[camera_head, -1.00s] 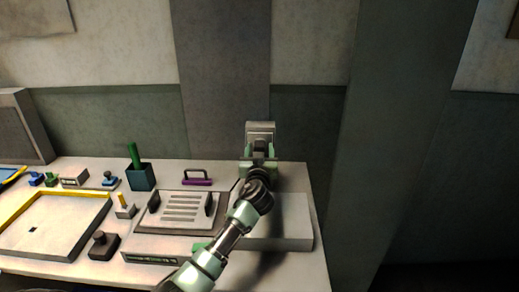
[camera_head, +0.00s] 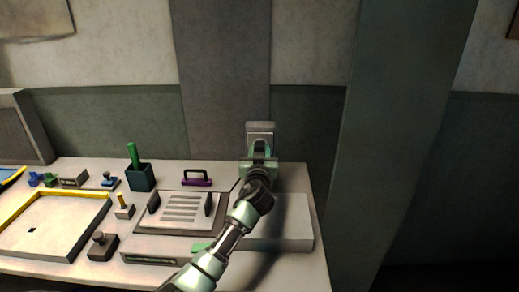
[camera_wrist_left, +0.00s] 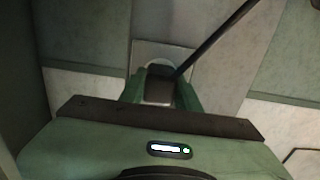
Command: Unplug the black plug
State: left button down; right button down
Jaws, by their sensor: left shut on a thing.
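The wall socket (camera_head: 260,127) is a pale grey box low on the wall behind the table. My left gripper (camera_head: 260,154) is in front of it, shut on the black plug. In the left wrist view the dark plug (camera_wrist_left: 160,86) sits between the two green fingers (camera_wrist_left: 160,92), with the pale socket plate (camera_wrist_left: 163,50) just beyond. A dark cord (camera_wrist_left: 215,38) runs from beside the plug to the upper right. I cannot tell whether the plug's prongs are in the socket. My right gripper is not in view.
A pale flat box (camera_head: 288,222) lies under my left arm. Left of it are a slotted panel with black handles (camera_head: 178,222), a purple handle (camera_head: 197,182), a dark cup (camera_head: 140,178) and a yellow-edged tray (camera_head: 52,238). A grey pillar (camera_head: 405,150) stands at the right.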

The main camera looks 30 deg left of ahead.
pick_arm(q)
jog(key=shift+s+d+f, duration=0.1)
jog(key=shift+s+d, duration=0.05)
jog(key=shift+p+v, duration=0.35)
jog(key=shift+v, duration=2.45)
jog(key=shift+s, duration=0.1)
